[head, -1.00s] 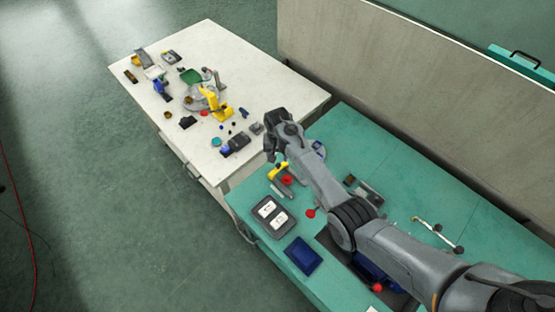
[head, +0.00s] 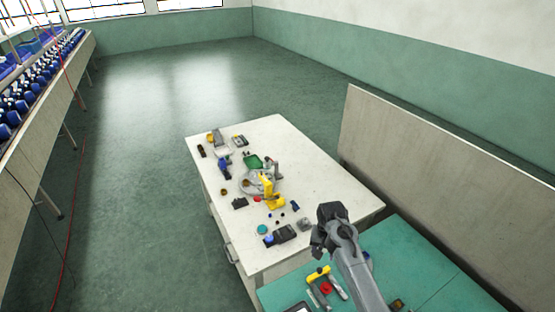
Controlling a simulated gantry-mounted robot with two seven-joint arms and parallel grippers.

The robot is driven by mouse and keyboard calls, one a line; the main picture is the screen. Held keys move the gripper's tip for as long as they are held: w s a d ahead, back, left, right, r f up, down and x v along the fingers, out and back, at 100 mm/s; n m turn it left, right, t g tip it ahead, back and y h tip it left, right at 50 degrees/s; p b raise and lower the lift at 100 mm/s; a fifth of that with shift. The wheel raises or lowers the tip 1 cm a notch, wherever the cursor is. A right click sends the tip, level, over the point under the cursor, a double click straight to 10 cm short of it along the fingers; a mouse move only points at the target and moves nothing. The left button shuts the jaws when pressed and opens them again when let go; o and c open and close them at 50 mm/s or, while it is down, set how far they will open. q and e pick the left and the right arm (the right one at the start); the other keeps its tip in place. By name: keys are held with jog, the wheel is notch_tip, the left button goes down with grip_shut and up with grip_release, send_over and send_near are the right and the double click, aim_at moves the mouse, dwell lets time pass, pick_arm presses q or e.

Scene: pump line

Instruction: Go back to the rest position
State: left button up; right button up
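My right gripper (head: 324,230), dark grey, is in the head view, right of the lower centre. It appears in front of the gap between the white table (head: 325,185) and the green bench (head: 440,262), with its arm coming up from the bottom edge. The gripper is seen from behind and above, so its fingertips are too small and dark to tell whether they are open or shut. I see no object clearly held in it. My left gripper is out of view.
The white table carries a yellow tool (head: 269,196), a green tray (head: 253,161) and several small parts. On the green bench lie a yellow-handled tool (head: 318,273) and a red part (head: 325,288). A grey partition (head: 440,155) stands behind. Open floor (head: 135,190) lies left.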

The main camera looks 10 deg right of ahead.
jog(key=s+a+f+n+t, duration=0.1)
jog(key=s+f+n, duration=0.15)
jog(key=s, duration=0.65)
jog(key=s+f+n+t, duration=0.1)
jog(key=s+f+n, duration=0.15)
jog(key=s, duration=0.65)
jog(key=s+a+r+n+t, duration=0.15)
jog(key=s+r, duration=0.25)
jog(key=s, duration=0.5)
jog(key=s+a+r+n, duration=0.2)
jog(key=s+a+r, duration=0.1)
jog(key=s, duration=0.5)
notch_tip(320, 180, up, 20)
jog(key=p, duration=1.9)
jog(key=shift+a, duration=0.15)
jog(key=shift+f+m, duration=0.1)
jog(key=shift+m, duration=0.15)
